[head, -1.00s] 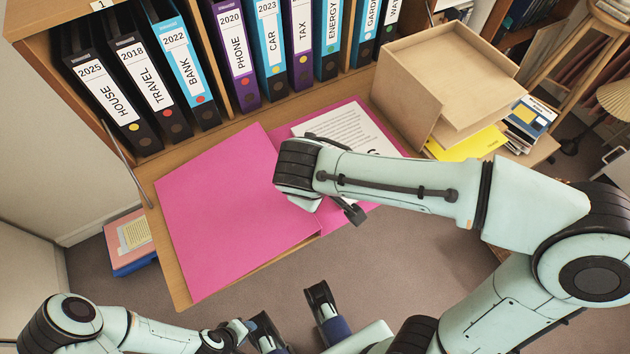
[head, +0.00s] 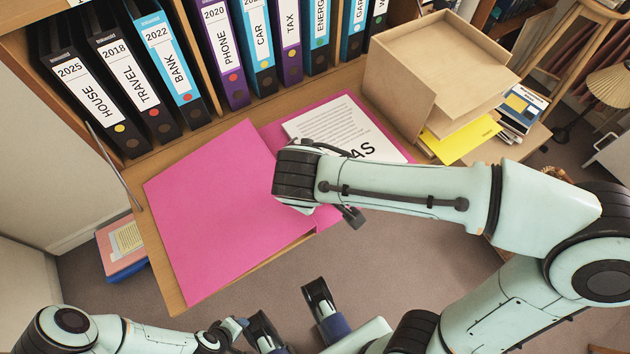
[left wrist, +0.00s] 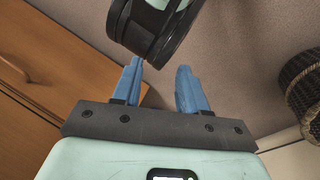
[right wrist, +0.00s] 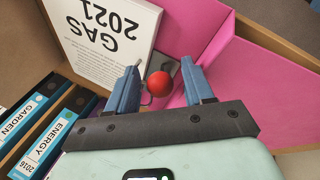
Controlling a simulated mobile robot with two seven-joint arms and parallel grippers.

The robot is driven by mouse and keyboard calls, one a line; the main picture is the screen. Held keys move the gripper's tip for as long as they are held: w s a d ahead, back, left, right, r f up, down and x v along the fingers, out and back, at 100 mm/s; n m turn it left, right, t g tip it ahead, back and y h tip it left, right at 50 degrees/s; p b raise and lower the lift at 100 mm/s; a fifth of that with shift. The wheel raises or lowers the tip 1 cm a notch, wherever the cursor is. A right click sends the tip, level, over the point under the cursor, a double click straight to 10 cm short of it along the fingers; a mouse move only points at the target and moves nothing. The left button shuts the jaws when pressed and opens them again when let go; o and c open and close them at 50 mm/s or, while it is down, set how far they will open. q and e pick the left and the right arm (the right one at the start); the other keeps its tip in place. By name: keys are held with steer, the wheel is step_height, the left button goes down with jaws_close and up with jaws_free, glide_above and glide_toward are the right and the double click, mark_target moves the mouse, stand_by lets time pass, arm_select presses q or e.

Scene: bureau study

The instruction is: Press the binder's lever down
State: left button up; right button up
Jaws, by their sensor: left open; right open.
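The pink binder (head: 215,205) lies open on the wooden desk, with a white page titled GAS 2021 (right wrist: 105,45) in it. The lever's red ball knob (right wrist: 160,84) shows in the right wrist view, on a thin metal lever. My right gripper (right wrist: 160,68) is open, and the knob appears between its two blue fingers; contact cannot be told. In the head view my right arm hides the lever and most of that gripper. My left gripper (left wrist: 159,68) is open and empty, over the floor in front of the desk.
Upright binders such as the black HOUSE binder (head: 88,98) fill the shelf behind. A wooden tray unit (head: 420,80) with a yellow folder (head: 462,138) stands right of the pink binder. Floor below the desk front is open.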

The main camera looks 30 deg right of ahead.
arm_select(q)
steer(key=s+d+r+g+p, duration=0.2)
steer(key=s+r+p, duration=0.2)
steer(key=s, duration=0.1)
steer(key=shift+s+d+r+h, duration=0.25)
steer(key=shift+r+h, duration=0.05)
steer(key=shift+h, duration=0.1)
arm_select(e)
steer(key=v, duration=1.3)
steer(key=shift+r, duration=0.15)
steer(key=shift+a, duration=0.1)
